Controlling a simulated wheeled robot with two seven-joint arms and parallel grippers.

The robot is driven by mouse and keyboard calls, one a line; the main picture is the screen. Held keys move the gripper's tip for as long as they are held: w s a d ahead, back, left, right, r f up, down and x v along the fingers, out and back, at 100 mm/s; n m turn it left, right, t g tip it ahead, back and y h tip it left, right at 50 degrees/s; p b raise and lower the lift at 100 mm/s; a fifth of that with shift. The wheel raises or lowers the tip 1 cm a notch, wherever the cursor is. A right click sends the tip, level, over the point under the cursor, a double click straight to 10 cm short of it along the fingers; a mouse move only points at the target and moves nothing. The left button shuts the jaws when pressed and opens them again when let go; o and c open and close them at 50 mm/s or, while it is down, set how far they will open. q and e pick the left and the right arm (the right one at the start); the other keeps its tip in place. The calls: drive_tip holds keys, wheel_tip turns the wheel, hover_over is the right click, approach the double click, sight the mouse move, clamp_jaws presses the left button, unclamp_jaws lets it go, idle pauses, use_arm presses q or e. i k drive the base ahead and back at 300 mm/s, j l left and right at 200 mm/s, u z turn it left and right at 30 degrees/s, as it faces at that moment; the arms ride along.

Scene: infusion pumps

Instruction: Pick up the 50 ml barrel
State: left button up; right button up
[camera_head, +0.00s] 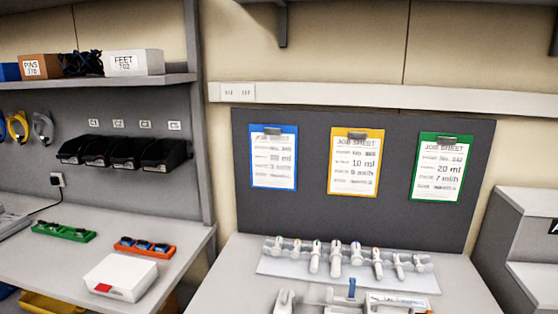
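A clear rack (350,283) stands on the table in the lower middle. Several white syringe barrels lie in it in a row, with coloured tips at their upper ends. The barrels differ in size: a thick one (335,262) is near the middle, another thick one (356,258) is just to its right, and slimmer ones (399,266) are at the right end. No volume marks are readable, so I cannot tell which is the 50 ml barrel. Neither of my grippers is in view.
A white device with a blue part (352,288) is cut off by the bottom edge, in front of the rack. Three job sheets hang behind on a dark panel (310,215). A white box (121,278) and green and orange trays (145,247) are on the left bench.

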sight(336, 243)
drive_tip(key=i+j+z, duration=0.25)
drive_tip(key=i+j, duration=0.25)
drive_tip(key=j, duration=0.2)
drive_tip(key=i+j+z, duration=0.15)
drive_tip(key=j, duration=0.25)
drive_tip(key=i+j+z, duration=0.1)
drive_tip(key=i+j, duration=0.15)
drive_tip(key=j, duration=0.15)
drive_tip(key=z, duration=1.05)
